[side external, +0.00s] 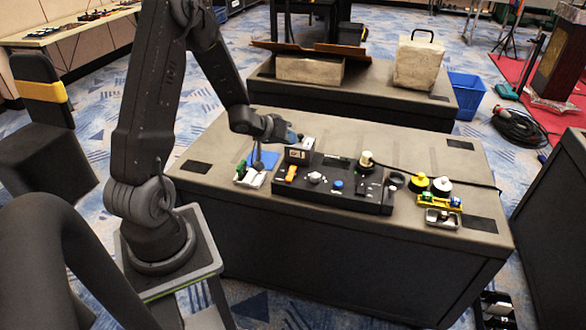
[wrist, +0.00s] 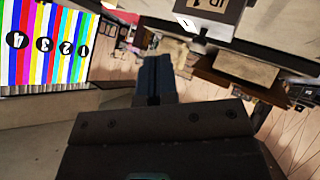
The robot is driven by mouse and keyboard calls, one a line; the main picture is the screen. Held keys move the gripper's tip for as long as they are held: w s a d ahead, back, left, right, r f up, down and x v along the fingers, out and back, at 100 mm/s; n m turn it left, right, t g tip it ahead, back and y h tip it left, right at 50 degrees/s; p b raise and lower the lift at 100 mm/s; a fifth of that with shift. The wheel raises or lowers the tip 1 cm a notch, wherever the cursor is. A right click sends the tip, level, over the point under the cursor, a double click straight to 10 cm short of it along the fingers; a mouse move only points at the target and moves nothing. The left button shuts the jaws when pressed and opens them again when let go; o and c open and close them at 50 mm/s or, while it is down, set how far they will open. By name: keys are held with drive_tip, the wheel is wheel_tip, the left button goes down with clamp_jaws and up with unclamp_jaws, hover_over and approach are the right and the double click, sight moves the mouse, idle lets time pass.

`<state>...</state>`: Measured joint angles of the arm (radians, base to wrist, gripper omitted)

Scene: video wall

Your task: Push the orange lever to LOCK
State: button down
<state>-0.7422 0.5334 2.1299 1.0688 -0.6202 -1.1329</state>
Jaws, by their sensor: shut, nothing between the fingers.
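The orange lever (side external: 291,173) is on the left part of a black control panel (side external: 330,196) on the table. It is small, and I cannot read any LOCK marking or tell its exact setting. My gripper (side external: 296,138) is above and behind the lever, beside the top of a dark box (side external: 299,155) on the panel. I see no contact with the lever. In the wrist view my gripper (wrist: 155,62) points away from the camera, its fingers together with nothing between them. I do not make out the lever in the wrist view.
The panel also carries a white knob (side external: 315,178), a blue button (side external: 337,184) and a cream knob (side external: 367,159). Yellow-and-black parts and a metal tray (side external: 442,218) lie to the right. Striped colour bars (wrist: 45,45) fill the wrist view's upper left.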

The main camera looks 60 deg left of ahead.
sight(291, 169)
idle(0.3)
drive_tip(key=shift+w+a+f, duration=0.2)
drive_tip(key=shift+f, duration=1.25)
drive_tip(key=shift+w+a+f, duration=0.2)
drive_tip(key=shift+f, duration=1.2)
drive_tip(key=shift+w+a+f, duration=0.2)
drive_tip(key=shift+f, duration=1.25)
drive_tip(key=shift+f, duration=0.1)
drive_tip(key=shift+f, duration=0.3)
drive_tip(key=shift+w+a+f, duration=0.1)
drive_tip(key=shift+w+f, duration=0.05)
drive_tip(key=shift+f, duration=0.35)
drive_tip(key=shift+r, duration=0.1)
drive_tip(key=shift+r, duration=0.85)
drive_tip(key=shift+s+d+r, duration=0.15)
drive_tip(key=shift+r, duration=0.65)
drive_tip(key=shift+s+d+r, duration=0.15)
drive_tip(key=shift+s+r, duration=0.05)
drive_tip(key=shift+r, duration=0.65)
drive_tip(key=shift+s+d+r, duration=0.15)
drive_tip(key=shift+r, duration=0.65)
